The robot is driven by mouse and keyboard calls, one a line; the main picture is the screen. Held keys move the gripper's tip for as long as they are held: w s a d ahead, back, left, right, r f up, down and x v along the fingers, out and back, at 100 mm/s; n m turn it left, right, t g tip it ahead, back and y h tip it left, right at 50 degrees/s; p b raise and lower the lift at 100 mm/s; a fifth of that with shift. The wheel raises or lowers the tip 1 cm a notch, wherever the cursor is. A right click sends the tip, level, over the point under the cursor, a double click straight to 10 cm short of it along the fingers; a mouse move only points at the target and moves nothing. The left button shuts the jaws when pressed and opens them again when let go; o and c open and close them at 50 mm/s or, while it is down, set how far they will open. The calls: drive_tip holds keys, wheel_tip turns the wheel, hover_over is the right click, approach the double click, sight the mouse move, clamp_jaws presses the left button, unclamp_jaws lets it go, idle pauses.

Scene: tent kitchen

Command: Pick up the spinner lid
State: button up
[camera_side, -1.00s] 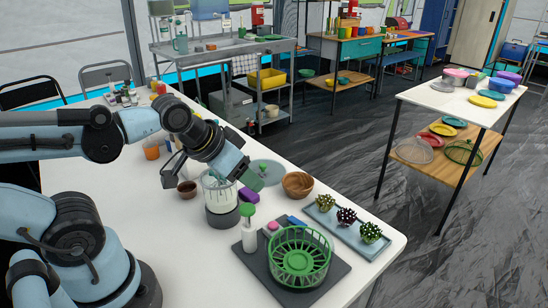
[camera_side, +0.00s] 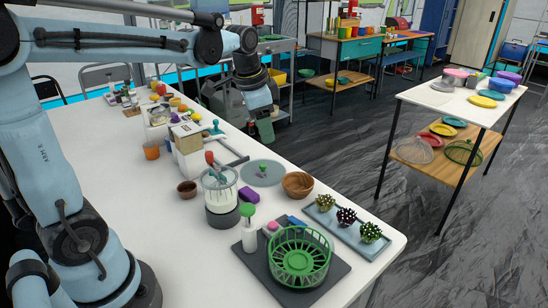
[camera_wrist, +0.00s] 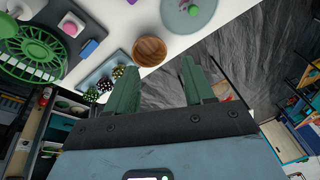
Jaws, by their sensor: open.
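The spinner lid, a flat grey disc with a green knob (camera_side: 258,177), lies on the white table beside the wooden bowl. It also shows at the top edge of the wrist view (camera_wrist: 180,25), partly cut off. My gripper (camera_side: 265,138) is raised above and beyond the lid, near the table's far edge, with its green fingers pointing down. In the wrist view its two fingers (camera_wrist: 158,65) stand apart with nothing between them. The green slotted spinner basket (camera_side: 299,257) sits on a dark grey mat (camera_side: 330,275) at the near right, apart from the lid.
A clear jar with utensils (camera_side: 220,200) stands to the left. A blue tray (camera_side: 345,233) holds several small potted plants. Floor shows beyond the table edge.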

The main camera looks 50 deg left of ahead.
drive_tip(key=w+a+f+m+g, duration=0.3)
drive_tip(key=w+a+f+m, duration=0.1)
drive_tip(key=w+a, duration=0.35)
hover_over(263, 165)
drive_tip(key=shift+h, duration=0.3)
drive_tip(key=f, duration=0.7)
drive_tip(key=shift+w+a+f, duration=0.15)
drive_tip(key=shift+w+a, duration=0.05)
drive_tip(key=shift+w, duration=0.1)
drive_tip(key=shift+s+d+f, duration=0.1)
drive_tip(key=shift+s+f, duration=0.05)
drive_tip(key=shift+f, duration=1.25)
drive_tip(key=shift+s+d+f, duration=0.1)
drive_tip(key=shift+f, duration=1.3)
drive_tip(key=shift+c, duration=0.3)
drive_tip(key=shift+a, duration=0.1)
clamp_jaws()
